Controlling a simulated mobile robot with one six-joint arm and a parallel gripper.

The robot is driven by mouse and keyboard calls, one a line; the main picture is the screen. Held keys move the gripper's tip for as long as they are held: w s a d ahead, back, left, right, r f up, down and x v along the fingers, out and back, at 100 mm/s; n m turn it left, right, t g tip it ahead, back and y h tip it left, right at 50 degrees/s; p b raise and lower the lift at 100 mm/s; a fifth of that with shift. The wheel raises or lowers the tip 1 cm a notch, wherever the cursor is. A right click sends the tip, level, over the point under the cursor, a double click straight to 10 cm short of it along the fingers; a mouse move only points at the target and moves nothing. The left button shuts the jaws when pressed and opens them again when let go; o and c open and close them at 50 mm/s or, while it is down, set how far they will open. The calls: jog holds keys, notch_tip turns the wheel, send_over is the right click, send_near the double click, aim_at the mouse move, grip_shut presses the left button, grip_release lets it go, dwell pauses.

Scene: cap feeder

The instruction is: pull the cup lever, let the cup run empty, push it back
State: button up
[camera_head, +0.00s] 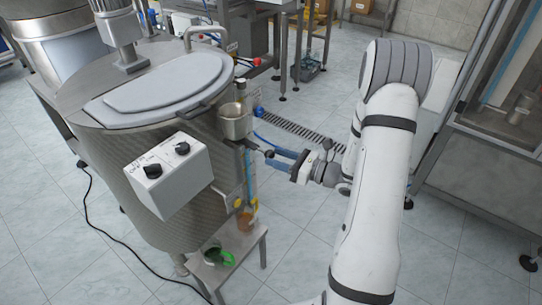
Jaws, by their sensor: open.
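The metal cup (235,124) is mounted on the right side of the big steel tank (110,170), below the rim. A lever with a dark ball knob (269,154) sticks out to the right just under the cup. My gripper (278,160), with blue fingers, is open and points left at the knob. Its fingertips are at or very near the knob; I cannot tell whether they touch it. The inside of the cup is too small to read. An amber container (246,220) stands below the cup on a small metal stand (256,243).
A green item (218,257) lies on the stand's lower left part. A white control box (168,176) with two black knobs juts from the tank front. A steel cabinet (480,180) stands at the right. Tiled floor is clear between stand and arm.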

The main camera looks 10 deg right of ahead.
jog(key=shift+v, duration=2.6)
dwell(1.8)
jog(key=s+a+r+n+g+h+p, duration=0.4)
jog(key=s+a+r+n+g, duration=0.75)
jog(key=n, duration=0.45)
jog(key=s+d+r+n+t+h+p, duration=0.2)
jog(key=s+d+r+n+h, duration=0.3)
jog(key=n+h, duration=0.5)
notch_tip(320, 180, up, 3)
jog(key=s+n+p, duration=0.1)
jog(key=s+n, duration=0.1)
jog(key=shift+s+d+f+t, duration=0.25)
jog(key=shift+s+d+t, duration=0.1)
jog(key=shift+d, duration=0.05)
jog(key=shift+c, duration=0.3)
